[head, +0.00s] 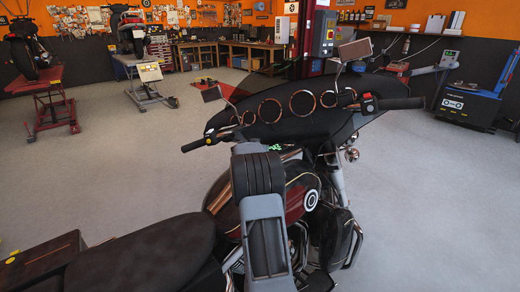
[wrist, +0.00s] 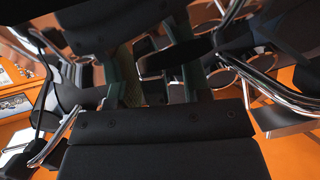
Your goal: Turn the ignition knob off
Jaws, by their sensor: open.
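A dark motorcycle (head: 300,195) with a wide black fairing stands in front of me in the head view. My own arm reaches over its tank towards the handlebar and covers the middle of the dash area. I cannot make out the ignition knob in either view. My gripper (wrist: 156,52) shows in the wrist view with two dark green fingers apart. Dark motorcycle parts show between and beyond the fingers. I cannot tell whether either finger touches them.
The left handgrip (head: 195,145), right handgrip (head: 402,103) and mirrors (head: 354,49) stick out around the fairing (head: 345,130). A black seat (head: 145,252) lies at the lower left. Motorcycle lifts (head: 50,105) stand at the back left.

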